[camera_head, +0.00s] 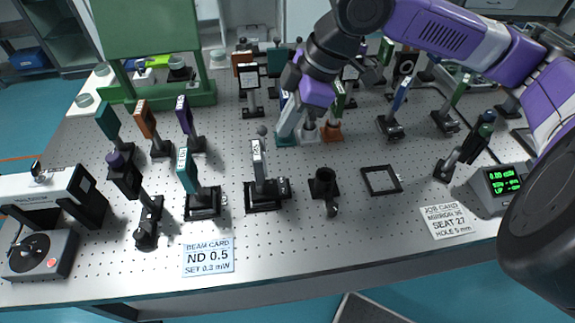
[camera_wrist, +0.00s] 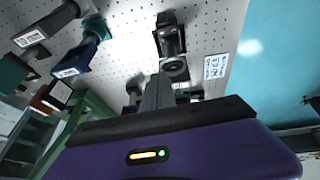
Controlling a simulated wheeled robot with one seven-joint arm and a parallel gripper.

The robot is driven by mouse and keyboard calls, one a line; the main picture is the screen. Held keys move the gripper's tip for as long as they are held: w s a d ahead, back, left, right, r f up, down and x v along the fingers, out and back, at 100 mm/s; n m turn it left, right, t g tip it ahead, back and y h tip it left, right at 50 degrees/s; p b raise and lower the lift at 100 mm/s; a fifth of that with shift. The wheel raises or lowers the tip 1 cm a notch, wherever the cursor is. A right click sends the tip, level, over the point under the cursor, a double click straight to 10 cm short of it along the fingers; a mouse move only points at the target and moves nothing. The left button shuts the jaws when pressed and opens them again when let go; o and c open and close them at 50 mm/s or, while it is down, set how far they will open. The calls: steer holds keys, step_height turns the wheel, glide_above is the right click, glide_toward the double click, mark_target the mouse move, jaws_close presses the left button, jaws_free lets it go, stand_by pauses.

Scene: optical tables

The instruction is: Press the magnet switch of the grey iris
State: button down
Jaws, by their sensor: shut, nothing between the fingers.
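The grey upright plate with a small white label (camera_head: 258,156), which looks like the grey iris, stands on a black base near the table's front middle. My gripper (camera_head: 283,131) reaches down from the upper right, behind and to the right of that plate in the head view. In the wrist view my gripper (camera_wrist: 159,80) shows as narrow grey fingers, shut and empty. A dark mount with a round part (camera_wrist: 174,66) lies just beyond the fingertips; I cannot tell whether they touch or whether this is the iris.
A teal mount (camera_head: 188,172) stands left of the grey plate, and a black post holder (camera_head: 323,186) stands to its right. A square black frame (camera_head: 381,180) lies on the table. Several coloured mounts crowd the back. The beam card (camera_head: 208,257) lies at the front edge.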

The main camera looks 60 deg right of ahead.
steer(key=shift+s+d+f+g, duration=0.2)
steer(key=shift+s+g, duration=0.1)
steer(key=shift+s, duration=0.35)
steer(key=shift+s+d+f+g, duration=0.1)
steer(key=shift+s+f+g, duration=0.15)
steer(key=shift+s, duration=0.35)
steer(key=shift+a, duration=0.1)
glide_toward(280, 179)
steer(key=x, duration=0.5)
steer(key=shift+w+a+f, duration=0.1)
steer(key=shift+w+a, duration=0.05)
steer(key=shift+a, duration=0.1)
steer(key=shift+w+f, duration=0.1)
steer(key=shift+f, duration=0.55)
steer(key=shift+d+f+g+p, duration=0.15)
steer(key=shift+f+g+p, duration=0.05)
steer(key=shift+g+p, duration=0.1)
